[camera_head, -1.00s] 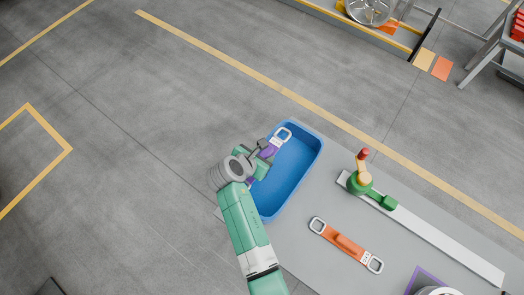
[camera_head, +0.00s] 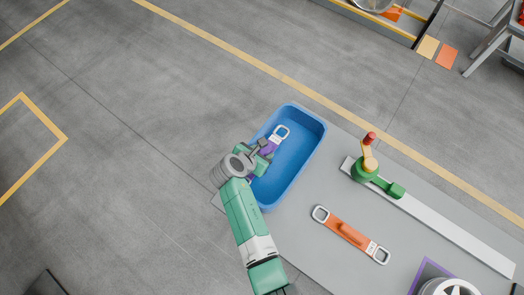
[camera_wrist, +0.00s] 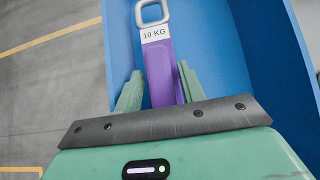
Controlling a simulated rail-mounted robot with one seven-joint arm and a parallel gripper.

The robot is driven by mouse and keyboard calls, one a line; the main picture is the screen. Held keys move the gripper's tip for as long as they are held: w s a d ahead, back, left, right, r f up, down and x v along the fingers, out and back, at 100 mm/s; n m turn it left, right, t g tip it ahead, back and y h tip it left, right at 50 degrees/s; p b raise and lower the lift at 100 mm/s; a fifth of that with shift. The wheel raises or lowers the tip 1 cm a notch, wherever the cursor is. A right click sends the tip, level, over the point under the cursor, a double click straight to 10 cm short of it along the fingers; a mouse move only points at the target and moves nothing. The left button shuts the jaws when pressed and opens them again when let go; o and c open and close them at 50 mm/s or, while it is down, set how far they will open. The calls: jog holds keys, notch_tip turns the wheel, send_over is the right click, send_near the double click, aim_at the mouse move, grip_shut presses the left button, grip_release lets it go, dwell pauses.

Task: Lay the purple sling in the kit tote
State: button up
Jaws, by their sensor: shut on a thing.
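The purple sling (camera_head: 268,149) is in my gripper, over the left part of the blue kit tote (camera_head: 303,158). In the wrist view the purple sling (camera_wrist: 161,74) runs away from me between the two green fingers, with a white "10 KG" label and a pale metal loop at its far end. My gripper (camera_head: 263,154) is shut on the sling; its fingers also show in the wrist view (camera_wrist: 158,92). The tote's blue interior (camera_wrist: 215,60) lies behind and to the right of the sling. I cannot tell whether the sling touches the tote floor. The sling's near end is mostly hidden.
An orange sling (camera_head: 350,234) with two metal loops lies on the grey table (camera_head: 300,250). A green, yellow and red device (camera_head: 368,165) stands on a pale rail (camera_head: 440,225). A wheel (camera_head: 448,287) on a purple-edged plate is at the lower right.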

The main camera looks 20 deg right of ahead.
jog(key=o, duration=1.2)
jog(key=p+v, duration=0.2)
jog(key=v, duration=0.4)
jog(key=shift+a+r+p, duration=0.15)
jog(key=shift+r+p, duration=0.15)
jog(key=shift+r, duration=0.05)
jog(key=shift+s+a+r, duration=0.3)
jog(key=shift+a+r, duration=0.05)
jog(key=shift+a, duration=0.05)
